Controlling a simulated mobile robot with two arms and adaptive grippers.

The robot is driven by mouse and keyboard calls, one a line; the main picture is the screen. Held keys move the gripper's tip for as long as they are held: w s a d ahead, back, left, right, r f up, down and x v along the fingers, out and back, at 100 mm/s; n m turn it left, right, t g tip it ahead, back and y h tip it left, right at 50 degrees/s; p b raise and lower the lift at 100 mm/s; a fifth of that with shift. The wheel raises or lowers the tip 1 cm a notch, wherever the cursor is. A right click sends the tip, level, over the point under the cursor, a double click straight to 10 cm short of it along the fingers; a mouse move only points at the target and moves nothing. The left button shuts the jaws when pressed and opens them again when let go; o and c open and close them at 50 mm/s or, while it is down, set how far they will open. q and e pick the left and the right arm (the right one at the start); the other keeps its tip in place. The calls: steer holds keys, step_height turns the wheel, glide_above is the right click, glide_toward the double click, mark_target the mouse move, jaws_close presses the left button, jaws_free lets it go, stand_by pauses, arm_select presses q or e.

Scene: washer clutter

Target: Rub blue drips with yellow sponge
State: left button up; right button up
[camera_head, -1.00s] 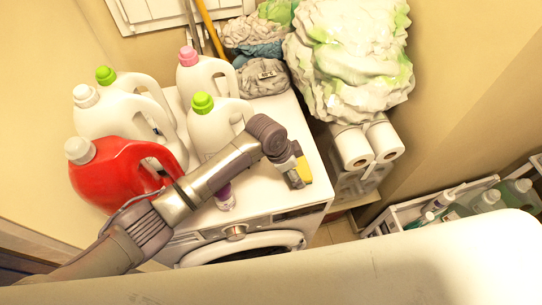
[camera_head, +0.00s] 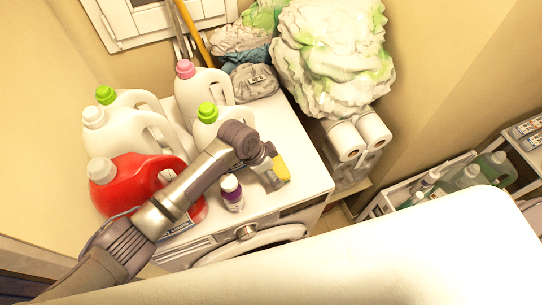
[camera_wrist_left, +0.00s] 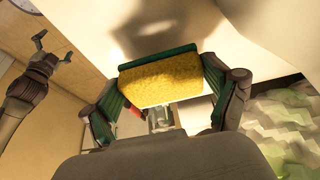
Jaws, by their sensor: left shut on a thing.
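My left gripper (camera_head: 277,180) is over the front right part of the white washer's top (camera_head: 290,130). It is shut on the yellow sponge (camera_head: 282,167). In the left wrist view the sponge (camera_wrist_left: 160,85) sits crosswise between both fingers, with a dark green layer along its upper edge, close to a pale surface. I cannot tell whether it touches that surface. My right gripper (camera_wrist_left: 52,48) shows at the left of the left wrist view, fingers apart and empty. It is not in the head view. I make out no blue drips; my arm and gripper hide part of the top.
A small purple bottle with a white cap (camera_head: 232,193) stands just left of my left gripper. A red jug (camera_head: 130,185) and several white jugs (camera_head: 205,88) crowd the left and back. Grey cloth (camera_head: 253,82) lies at the back. Paper rolls (camera_head: 358,137) are at right.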

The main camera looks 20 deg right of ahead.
arm_select(q)
steer(key=shift+d+r+p, duration=0.25)
steer(key=shift+r+p, duration=0.4)
steer(key=shift+r, duration=0.4)
steer(key=shift+r+p, duration=0.35)
steer(key=shift+r, duration=0.1)
step_height(320, 180, up, 2)
steer(key=shift+a+r+p, duration=0.15)
steer(key=shift+p, duration=0.9)
steer(key=shift+s, duration=0.1)
